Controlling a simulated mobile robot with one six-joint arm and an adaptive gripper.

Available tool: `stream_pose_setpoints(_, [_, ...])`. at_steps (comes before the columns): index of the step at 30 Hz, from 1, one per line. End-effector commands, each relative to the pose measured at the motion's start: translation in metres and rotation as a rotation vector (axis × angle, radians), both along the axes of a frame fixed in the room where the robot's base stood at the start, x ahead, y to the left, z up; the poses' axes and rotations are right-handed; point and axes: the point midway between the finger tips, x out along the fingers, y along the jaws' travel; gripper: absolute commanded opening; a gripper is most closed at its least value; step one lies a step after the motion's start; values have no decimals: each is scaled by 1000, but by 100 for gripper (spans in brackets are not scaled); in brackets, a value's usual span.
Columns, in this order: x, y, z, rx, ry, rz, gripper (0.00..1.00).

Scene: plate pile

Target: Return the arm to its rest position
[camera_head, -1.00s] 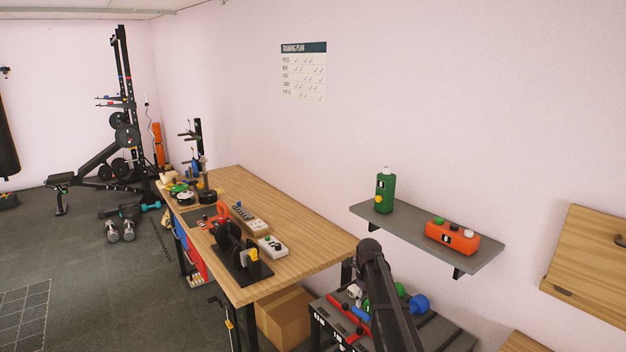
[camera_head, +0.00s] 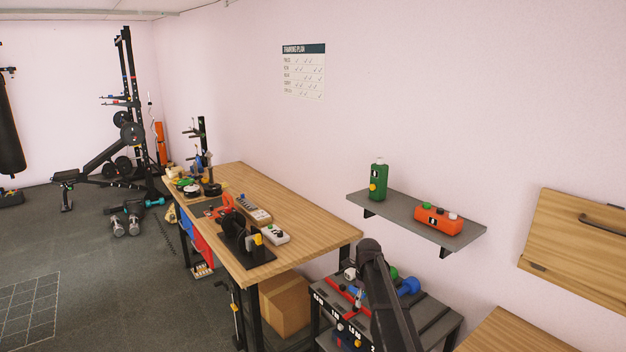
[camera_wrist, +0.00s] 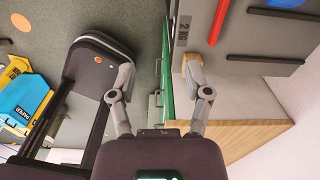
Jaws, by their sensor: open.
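My gripper (camera_wrist: 158,92) shows in the wrist view with its two fingers spread wide apart. It is open and nothing is held between the fingers. In the head view a dark link of my arm rises at the lower middle right, in front of the small rack (camera_head: 425,300). My gripper cannot be made out in the head view.
A wooden workbench (camera_head: 310,225) with tools stands left of my arm. A cardboard box (camera_head: 286,305) sits under the bench. Open floor (camera_head: 110,300) lies at the left.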

Motion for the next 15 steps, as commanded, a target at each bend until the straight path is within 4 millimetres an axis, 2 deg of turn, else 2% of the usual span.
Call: stream_pose_setpoints(15, [-23, -2, -3, 0, 0, 166, 64])
